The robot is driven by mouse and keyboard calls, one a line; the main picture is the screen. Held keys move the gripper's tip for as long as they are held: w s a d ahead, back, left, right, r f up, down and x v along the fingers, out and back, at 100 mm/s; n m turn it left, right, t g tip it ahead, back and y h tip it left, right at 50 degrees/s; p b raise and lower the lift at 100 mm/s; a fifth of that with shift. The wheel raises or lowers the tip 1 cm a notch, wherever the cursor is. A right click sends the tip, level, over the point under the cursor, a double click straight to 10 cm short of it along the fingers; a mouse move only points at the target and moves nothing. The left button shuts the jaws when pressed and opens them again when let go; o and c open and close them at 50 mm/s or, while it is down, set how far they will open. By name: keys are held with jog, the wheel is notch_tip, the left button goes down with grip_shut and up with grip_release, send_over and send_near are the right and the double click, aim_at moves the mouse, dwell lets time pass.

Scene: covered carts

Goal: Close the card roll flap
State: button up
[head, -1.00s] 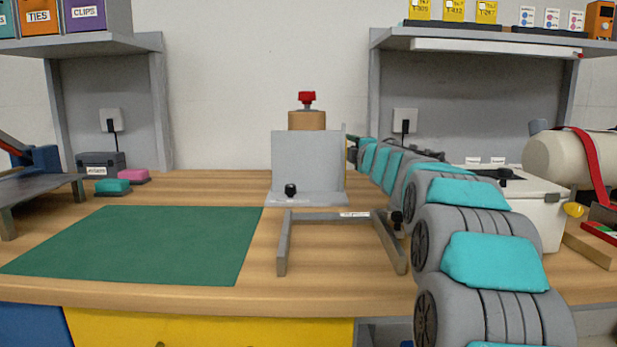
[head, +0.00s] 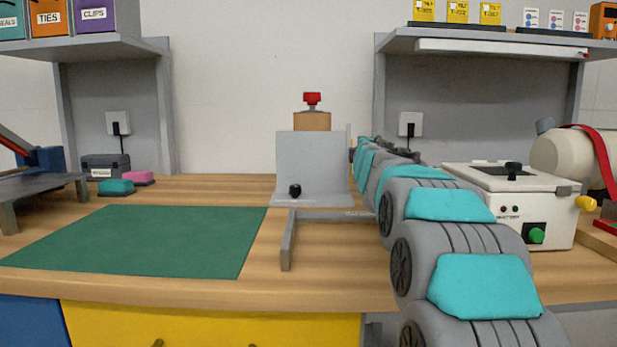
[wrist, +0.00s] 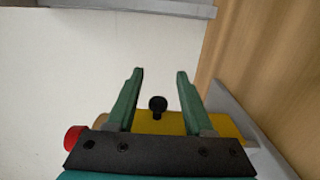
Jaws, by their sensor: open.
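A tan card roll (head: 312,121) with a red knob (head: 312,98) on top stands behind an upright grey panel (head: 312,165). A black knob (head: 295,191) sits low in front of the panel. A thin pale upright strip (head: 348,143) shows at its right edge; I cannot tell whether it is the flap. In the wrist view, my gripper (wrist: 160,73) is open and empty. A black knob (wrist: 157,103) shows between its fingers, against a yellow-tan surface (wrist: 155,123). A red knob (wrist: 75,138) is at the left. My arm reaches in beside the panel's right side.
A grey bracket (head: 288,240) lies on the bench in front of the panel, partly behind my arm. A green mat (head: 140,240) lies left. A white box (head: 515,205) with a green button stands right. Shelves (head: 495,42) overhang both sides.

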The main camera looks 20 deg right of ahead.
jog(key=shift+s+d+r+m+g+h+p, duration=0.15)
jog(key=shift+s+m+g+h+p, duration=0.15)
jog(key=shift+m+g+h, duration=0.7)
jog(key=shift+s+d+f+m+g+h+p, duration=0.15)
jog(key=shift+s+m+g+h, duration=0.45)
jog(key=shift+h, duration=0.75)
jog(key=shift+s+d+r+m+g+h+p, duration=0.25)
jog(key=shift+m+g+h, duration=0.25)
jog(key=shift+m+h, duration=0.6)
jog(key=shift+s+f+g+h+p, duration=0.2)
jog(key=shift+g+h+p, duration=0.2)
jog(key=shift+p, duration=0.15)
